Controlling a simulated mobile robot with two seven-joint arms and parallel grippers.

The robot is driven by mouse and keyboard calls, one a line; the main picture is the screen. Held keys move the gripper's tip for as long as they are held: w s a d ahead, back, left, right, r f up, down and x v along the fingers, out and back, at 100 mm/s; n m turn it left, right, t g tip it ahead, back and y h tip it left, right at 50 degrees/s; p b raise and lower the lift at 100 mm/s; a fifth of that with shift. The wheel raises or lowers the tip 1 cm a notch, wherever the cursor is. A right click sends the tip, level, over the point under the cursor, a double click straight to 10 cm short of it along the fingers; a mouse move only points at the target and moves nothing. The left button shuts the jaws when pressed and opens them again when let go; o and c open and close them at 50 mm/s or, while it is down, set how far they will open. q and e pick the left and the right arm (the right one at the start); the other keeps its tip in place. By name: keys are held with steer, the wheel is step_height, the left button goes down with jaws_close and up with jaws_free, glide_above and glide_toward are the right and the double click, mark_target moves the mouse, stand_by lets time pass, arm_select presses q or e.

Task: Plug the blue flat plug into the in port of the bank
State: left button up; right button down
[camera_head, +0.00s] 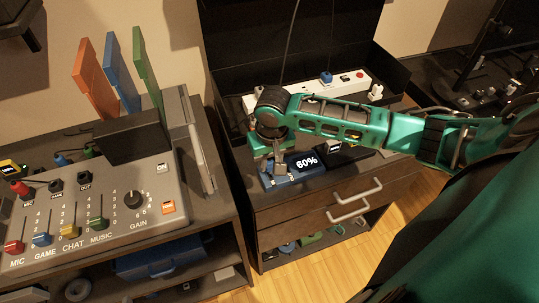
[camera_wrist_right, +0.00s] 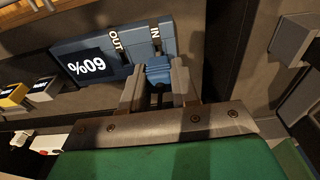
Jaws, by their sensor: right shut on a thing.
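The blue bank (camera_head: 307,162) lies on the top of the drawer cabinet, its display reading 60%. In the right wrist view the bank (camera_wrist_right: 88,62) has OUT and IN labels along one side. My right gripper (camera_head: 280,166) is at the left end of the bank. In the wrist view its fingers (camera_wrist_right: 157,86) are shut on the blue flat plug (camera_wrist_right: 158,72), which is by the IN side of the bank, just below the IN label. I cannot tell whether the plug's tip is inside the port. My left gripper is not in view.
A white power strip (camera_head: 345,86) lies behind my right arm, with a blue plug (camera_head: 326,77) on it. A grey mixer panel (camera_head: 110,215) stands on the left desk. Drawer handles (camera_head: 350,200) stick out below the bank. Small yellow and grey devices (camera_wrist_right: 14,96) sit beside the bank.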

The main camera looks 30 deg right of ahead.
steer(key=shift+f+b, duration=0.5)
steer(key=shift+f, duration=0.8)
steer(key=c, duration=0.8)
jaws_free()
steer(key=r, duration=0.4)
steer(key=s+r, duration=0.1)
steer(key=r, duration=0.3)
steer(key=r+p, duration=0.1)
steer(key=r, duration=0.4)
steer(key=shift+s+a, duration=0.2)
steer(key=shift+s, duration=0.05)
steer(key=shift+f, duration=0.1)
